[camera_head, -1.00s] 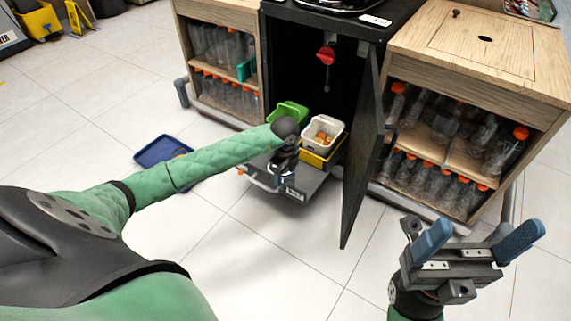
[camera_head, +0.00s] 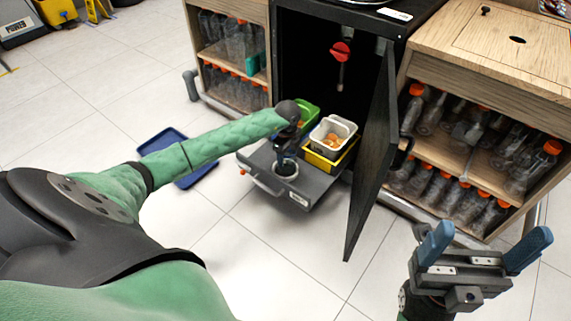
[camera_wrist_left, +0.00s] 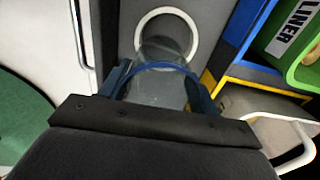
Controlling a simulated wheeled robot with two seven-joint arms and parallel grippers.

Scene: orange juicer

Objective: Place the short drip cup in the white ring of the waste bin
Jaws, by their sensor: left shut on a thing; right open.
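My left gripper (camera_head: 287,158) is shut on the short drip cup and reaches down over the pulled-out waste bin drawer (camera_head: 258,158). In the left wrist view, the clear drip cup (camera_wrist_left: 158,88) is between the blue fingers of the left gripper (camera_wrist_left: 160,75). Its far end overlaps the near part of the white ring (camera_wrist_left: 166,12) on the grey drawer top. I cannot tell whether the cup touches the ring or is above it. In the head view the ring (camera_head: 286,177) shows under the gripper, which hides most of the cup. My right gripper (camera_head: 484,251) is open and empty at the lower right.
Beside the ring are a green bin (camera_head: 308,113) and a white bin (camera_head: 325,132) with orange pieces in a yellow frame (camera_head: 322,164). An open black door (camera_head: 372,160) stands right of the drawer. A blue tray (camera_head: 160,146) lies on the floor.

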